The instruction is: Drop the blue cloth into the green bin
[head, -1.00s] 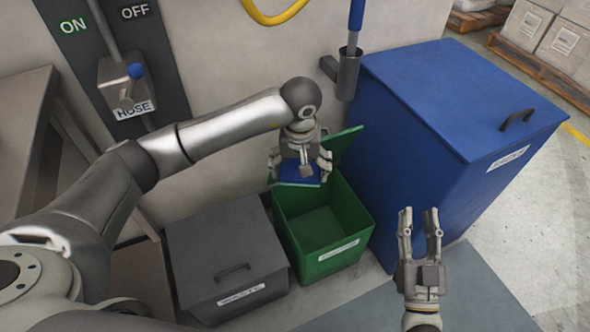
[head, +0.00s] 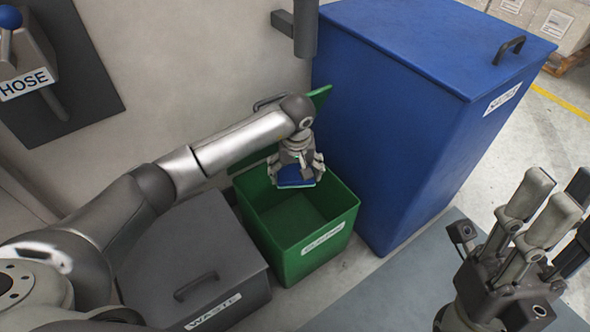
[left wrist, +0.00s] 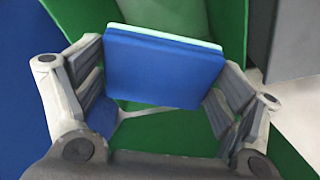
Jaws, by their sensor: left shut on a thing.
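The blue cloth (head: 297,177) is a folded pad with a pale green edge, held in my left gripper (head: 297,172) over the back part of the open green bin (head: 318,244). In the left wrist view the cloth (left wrist: 165,68) sits between the fingers of the left gripper (left wrist: 155,95), with green bin walls around it. The bin's lid is tipped up at the back, and its floor looks bare where it shows. My right gripper (head: 543,215) is at the lower right, fingers spread, with nothing seen between them.
A grey waste box (head: 190,262) with a closed, handled lid stands left of the green bin. A tall blue bin (head: 420,120) with a closed lid stands to its right. A wall with a hose panel (head: 55,75) is behind. Grey floor is free in front.

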